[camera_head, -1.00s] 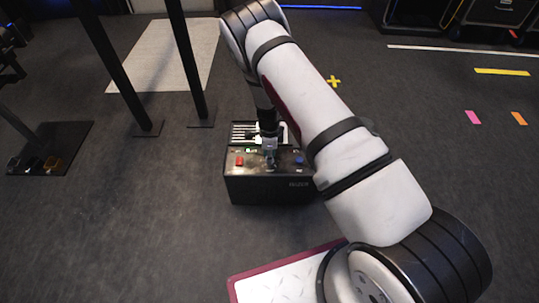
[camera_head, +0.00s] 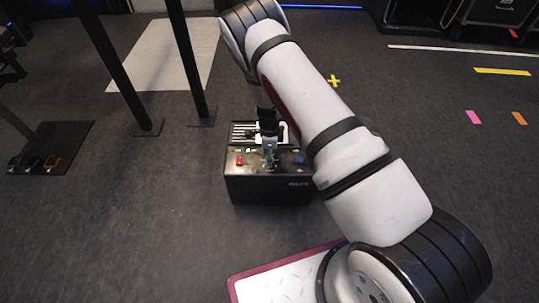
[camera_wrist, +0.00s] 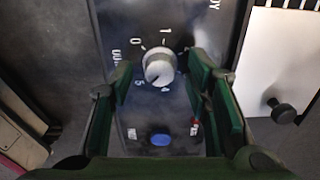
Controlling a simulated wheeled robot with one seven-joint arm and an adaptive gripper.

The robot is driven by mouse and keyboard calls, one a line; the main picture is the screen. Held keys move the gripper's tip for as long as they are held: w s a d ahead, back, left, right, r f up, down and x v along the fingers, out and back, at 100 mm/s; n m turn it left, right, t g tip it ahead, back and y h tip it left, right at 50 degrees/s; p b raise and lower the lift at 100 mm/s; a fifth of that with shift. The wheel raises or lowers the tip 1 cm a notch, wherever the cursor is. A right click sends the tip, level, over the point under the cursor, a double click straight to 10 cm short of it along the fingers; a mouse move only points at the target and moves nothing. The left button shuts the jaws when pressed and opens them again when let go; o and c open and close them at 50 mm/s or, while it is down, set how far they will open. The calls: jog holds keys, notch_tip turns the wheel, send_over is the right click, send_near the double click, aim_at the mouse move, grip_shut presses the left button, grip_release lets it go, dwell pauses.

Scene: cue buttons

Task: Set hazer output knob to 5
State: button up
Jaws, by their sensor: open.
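The hazer (camera_head: 268,190) is a black box on the floor, with its control panel on top. Its output knob (camera_wrist: 158,66) is round and pale grey in the wrist view. Printed marks around it include 0, 1 and 5; a faint dark line shows on its lower left, but I cannot tell its exact setting. My gripper (camera_wrist: 159,80) is open, with one green-padded finger on each side of the knob and gaps visible between pads and knob. In the head view my gripper (camera_head: 270,160) points down at the panel and hides the knob.
A red button (camera_head: 239,160) and a blue button (camera_head: 300,160) flank my gripper on the panel; the blue button (camera_wrist: 160,140) also shows in the wrist view. Black stand poles (camera_head: 187,60) rise behind left.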

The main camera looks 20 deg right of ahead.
notch_tip(320, 180, up, 12)
dwell(0.4)
dwell(0.4)
jog(key=s+a+r+n+y, duration=0.1)
jog(key=s+a+r+n, duration=0.2)
jog(key=r, duration=0.7)
jog(key=s+r+n+y, duration=0.1)
jog(key=s+r+n, duration=0.3)
jog(key=r, duration=0.5)
jog(key=s+a+r+n+y, duration=0.1)
jog(key=s+a+r+n, duration=0.1)
jog(key=s+r, duration=0.6)
jog(key=s+d+r+n+h, duration=0.15)
jog(key=s+r+n, duration=0.25)
jog(key=s, duration=0.5)
jog(key=s+d+r+n+h, duration=0.1)
jog(key=s+d+r+n, duration=0.2)
jog(key=s, duration=0.6)
jog(key=s+r+n+h, duration=0.1)
jog(key=s+r+n, duration=0.35)
jog(key=s, duration=0.45)
notch_tip(320, 180, up, 34)
jog(key=n+t+p, duration=0.1)
jog(key=t+p, duration=0.3)
jog(key=p, duration=2.8)
jog(key=shift+d+f, duration=0.25)
jog(key=shift+d, duration=0.15)
